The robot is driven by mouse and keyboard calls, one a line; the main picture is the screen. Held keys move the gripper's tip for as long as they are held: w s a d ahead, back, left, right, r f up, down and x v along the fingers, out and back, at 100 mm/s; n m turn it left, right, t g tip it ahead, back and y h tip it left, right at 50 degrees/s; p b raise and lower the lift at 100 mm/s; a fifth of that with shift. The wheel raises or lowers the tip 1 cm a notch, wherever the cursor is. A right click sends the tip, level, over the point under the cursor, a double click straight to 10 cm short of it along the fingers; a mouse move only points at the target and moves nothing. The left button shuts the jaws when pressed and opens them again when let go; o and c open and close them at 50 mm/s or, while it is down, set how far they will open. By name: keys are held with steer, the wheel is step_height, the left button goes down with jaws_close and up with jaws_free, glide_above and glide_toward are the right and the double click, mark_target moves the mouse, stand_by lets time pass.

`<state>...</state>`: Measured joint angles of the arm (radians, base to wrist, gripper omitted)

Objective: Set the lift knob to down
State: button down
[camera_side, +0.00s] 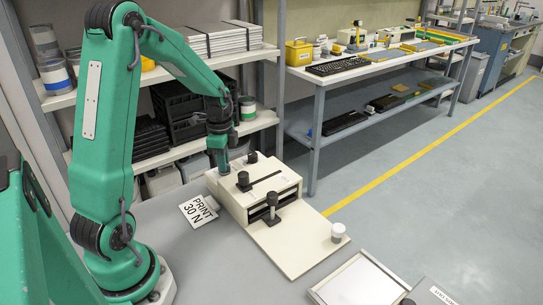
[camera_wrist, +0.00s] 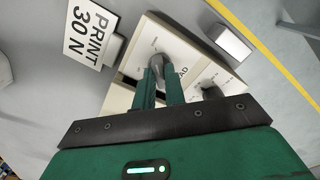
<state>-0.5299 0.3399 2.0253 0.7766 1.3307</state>
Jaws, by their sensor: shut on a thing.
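The beige printing machine (camera_side: 290,235) stands on the grey table with several dark knobs on and around its top. My gripper (camera_side: 224,170) points down at the machine's far left end in the side view. In the wrist view its two green fingers (camera_wrist: 161,90) are shut on a dark knob (camera_wrist: 157,66) on the pale panel. Lettering on the panel is partly covered by the fingers, and I cannot read the knob's label or setting. A second dark knob (camera_wrist: 211,91) is just right of the fingers.
A "PRINT 30 N" sign (camera_side: 198,210) lies left of the machine. A white-capped round part (camera_side: 338,232) stands at the machine plate's right corner. A shallow tray (camera_side: 360,284) lies at the front right. Shelves with boxes (camera_side: 185,125) stand behind the arm.

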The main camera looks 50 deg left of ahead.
steer(key=c, duration=1.5)
jaws_free()
steer(key=shift+o, duration=0.2)
steer(key=shift+r, duration=0.1)
steer(key=shift+r, duration=3.85)
